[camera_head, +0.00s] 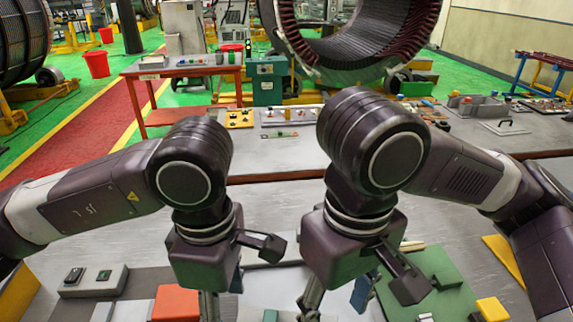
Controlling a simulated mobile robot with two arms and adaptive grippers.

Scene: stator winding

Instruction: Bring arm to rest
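My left arm comes in from the left and bends down at the wrist over the near workbench (275,288). My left gripper (209,305) hangs below it beside an orange-red block (174,303), with its fingertips cut off by the bottom edge. My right arm comes in from the right and also bends down over the bench. My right gripper (312,297) shows only in part below the wrist, left of a green plate (440,290). The fingertips and whatever may be between them are hidden or out of frame.
A grey switch box (92,281) lies at the left. Yellow blocks (492,308) lie at the right. Behind is a second grey bench (270,150) with small parts, a red table (185,70) and a large stator (360,45). Bare bench shows between the arms.

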